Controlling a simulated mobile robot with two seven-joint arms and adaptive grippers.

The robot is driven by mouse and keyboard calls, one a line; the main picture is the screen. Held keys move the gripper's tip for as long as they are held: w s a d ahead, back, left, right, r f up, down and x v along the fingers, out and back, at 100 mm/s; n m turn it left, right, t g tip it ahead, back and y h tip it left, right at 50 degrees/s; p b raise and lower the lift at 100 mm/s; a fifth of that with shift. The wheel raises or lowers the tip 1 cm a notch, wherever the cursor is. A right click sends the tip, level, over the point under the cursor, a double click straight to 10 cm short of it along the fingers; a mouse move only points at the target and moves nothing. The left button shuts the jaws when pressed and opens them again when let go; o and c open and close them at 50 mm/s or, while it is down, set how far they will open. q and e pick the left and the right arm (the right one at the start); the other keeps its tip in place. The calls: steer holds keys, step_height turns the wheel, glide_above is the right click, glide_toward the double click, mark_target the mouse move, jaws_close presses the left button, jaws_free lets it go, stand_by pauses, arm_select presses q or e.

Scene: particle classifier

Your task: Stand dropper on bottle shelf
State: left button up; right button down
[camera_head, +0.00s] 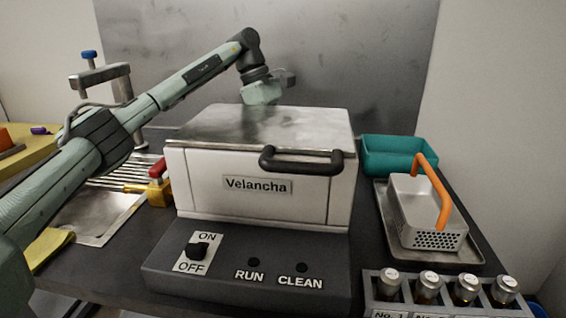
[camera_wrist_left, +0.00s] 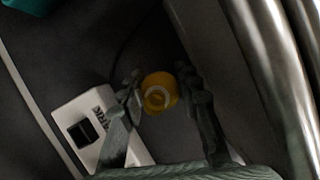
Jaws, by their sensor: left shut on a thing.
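My left gripper (camera_wrist_left: 160,90) is shut on a round yellow piece (camera_wrist_left: 158,100) in the left wrist view. The piece shows only end-on, with a paler ring on its top; I cannot tell whether it is the dropper. In the head view the left arm reaches behind the white machine (camera_head: 225,205), whose lid hides the fingertips. No dropper can be made out in the head view. A dark rack with several silver-capped bottles (camera_head: 427,285) stands at the front right, perhaps the bottle shelf. My right gripper is not in view.
A metal tray (camera_head: 470,262) holds a perforated basket with an orange handle (camera_head: 432,195); a teal bin (camera_head: 385,155) is behind. A white block with a black switch (camera_wrist_left: 100,110) lies beside the left fingers. A sink and a red-and-yellow valve (camera_head: 157,185) are left.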

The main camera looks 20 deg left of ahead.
arm_select(q)
step_height(320, 180, down, 4)
steer(key=shift+r, duration=0.15)
steer(key=shift+f, duration=0.2)
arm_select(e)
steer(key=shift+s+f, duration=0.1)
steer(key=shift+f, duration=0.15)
arm_select(q)
steer(key=shift+f, duration=0.2)
steer(key=o, duration=0.6)
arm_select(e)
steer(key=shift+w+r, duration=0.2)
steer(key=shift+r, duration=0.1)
arm_select(q)
steer(key=shift+r, duration=0.15)
